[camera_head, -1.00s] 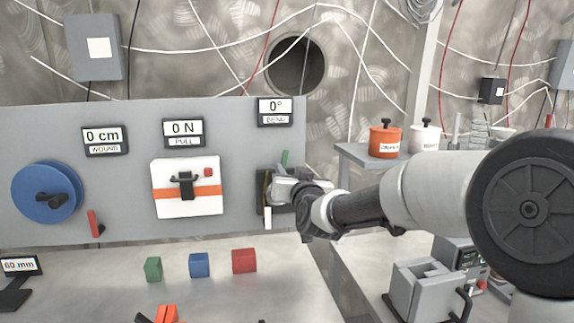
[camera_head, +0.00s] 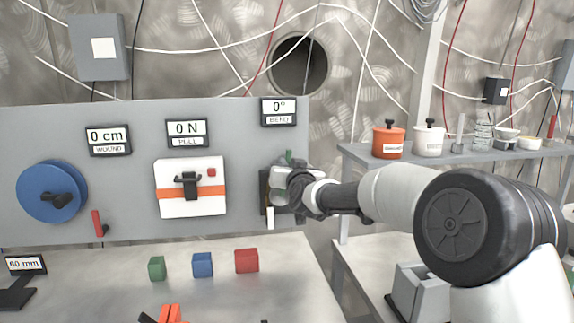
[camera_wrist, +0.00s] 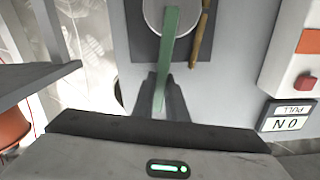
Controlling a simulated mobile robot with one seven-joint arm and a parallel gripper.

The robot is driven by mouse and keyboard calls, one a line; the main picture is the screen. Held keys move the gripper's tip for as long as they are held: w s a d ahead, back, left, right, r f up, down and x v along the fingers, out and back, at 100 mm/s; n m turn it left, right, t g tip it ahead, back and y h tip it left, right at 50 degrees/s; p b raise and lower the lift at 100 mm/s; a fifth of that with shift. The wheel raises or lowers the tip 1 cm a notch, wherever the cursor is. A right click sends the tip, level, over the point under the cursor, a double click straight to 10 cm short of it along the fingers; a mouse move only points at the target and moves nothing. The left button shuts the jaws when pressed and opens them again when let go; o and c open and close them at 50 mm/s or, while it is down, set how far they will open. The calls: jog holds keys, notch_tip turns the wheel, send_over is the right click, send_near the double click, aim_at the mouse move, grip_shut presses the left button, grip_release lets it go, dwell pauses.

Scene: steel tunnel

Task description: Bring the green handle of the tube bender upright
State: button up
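The tube bender is mounted at the right end of the grey panel, with a dark backing plate that shows in the wrist view (camera_wrist: 143,40). Its green handle (camera_wrist: 170,55) runs from the round pale hub (camera_wrist: 158,12) to my gripper (camera_wrist: 161,85). The dark fingers lie close on either side of the handle's end and appear shut on it. In the head view, only a bit of green (camera_head: 289,155) shows above my gripper (camera_head: 279,187), which hides most of the bender. A white piece (camera_head: 270,217) sticks out below. The BEND display (camera_head: 279,112) reads 0°.
The panel also carries a blue wheel (camera_head: 45,190), a white pull unit (camera_head: 190,200) and a red lever (camera_head: 98,223). Green, blue and red blocks (camera_head: 246,261) stand on the bench below. A shelf (camera_head: 365,155) with pots is at the right.

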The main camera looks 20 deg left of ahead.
grip_shut()
jog(key=shift+s+a+r+n, duration=0.15)
jog(key=shift+s+a+n, duration=0.2)
jog(key=shift+a+n, duration=0.25)
jog(key=shift+s+a+n, duration=0.15)
jog(key=shift+a+n, duration=0.05)
jog(key=shift+n, duration=0.2)
jog(key=o, duration=0.8)
grip_release()
jog(key=v, duration=1.7)
jog(key=shift+s, duration=0.25)
